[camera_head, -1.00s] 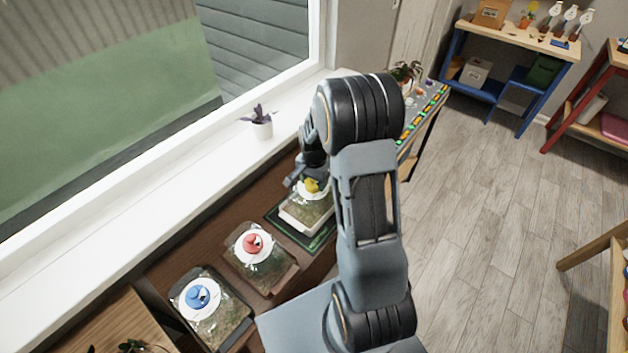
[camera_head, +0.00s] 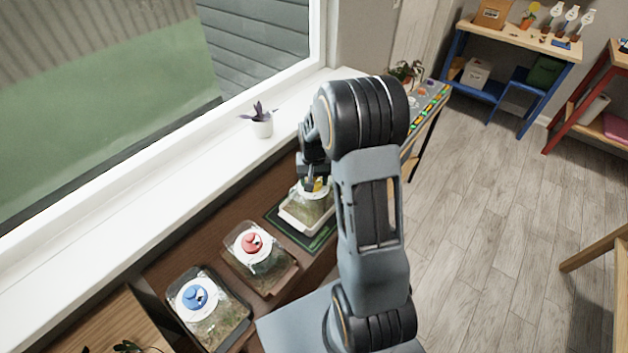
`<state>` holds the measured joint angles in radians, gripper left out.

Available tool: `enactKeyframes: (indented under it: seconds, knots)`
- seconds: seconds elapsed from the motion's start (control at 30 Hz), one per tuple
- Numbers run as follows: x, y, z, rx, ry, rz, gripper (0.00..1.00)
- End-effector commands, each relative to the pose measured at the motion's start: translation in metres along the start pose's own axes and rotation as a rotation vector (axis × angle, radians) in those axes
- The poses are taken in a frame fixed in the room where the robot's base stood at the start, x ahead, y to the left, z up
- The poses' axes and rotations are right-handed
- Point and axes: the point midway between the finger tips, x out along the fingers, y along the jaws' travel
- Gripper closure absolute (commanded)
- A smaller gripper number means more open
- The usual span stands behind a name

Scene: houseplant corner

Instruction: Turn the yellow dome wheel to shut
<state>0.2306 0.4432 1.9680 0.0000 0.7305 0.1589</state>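The yellow dome wheel (camera_head: 318,185) sits on top of a clear dome (camera_head: 308,212) on a green tray (camera_head: 325,240). My gripper (camera_head: 314,186) is right over the yellow wheel, with its fingers pointing down at it. The fingers hide much of the wheel. At this size I cannot tell whether they are open or touching it. A red wheel (camera_head: 252,243) and a blue wheel (camera_head: 196,296) sit on two similar domes nearer to me on the left.
A potted purple plant (camera_head: 262,122) stands on the white window sill (camera_head: 150,195). A shelf with coloured items (camera_head: 430,105) lies behind my arm.

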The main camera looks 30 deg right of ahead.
Motion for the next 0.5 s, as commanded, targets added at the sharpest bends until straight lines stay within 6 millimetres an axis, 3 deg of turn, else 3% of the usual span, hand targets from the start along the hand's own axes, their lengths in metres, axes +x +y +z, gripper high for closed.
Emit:
enactKeyframes:
  seconds: [0.5]
  knots:
    - [-0.0001, -0.0012, 0.0000, -0.247, 0.001, 0.000, 0.68]
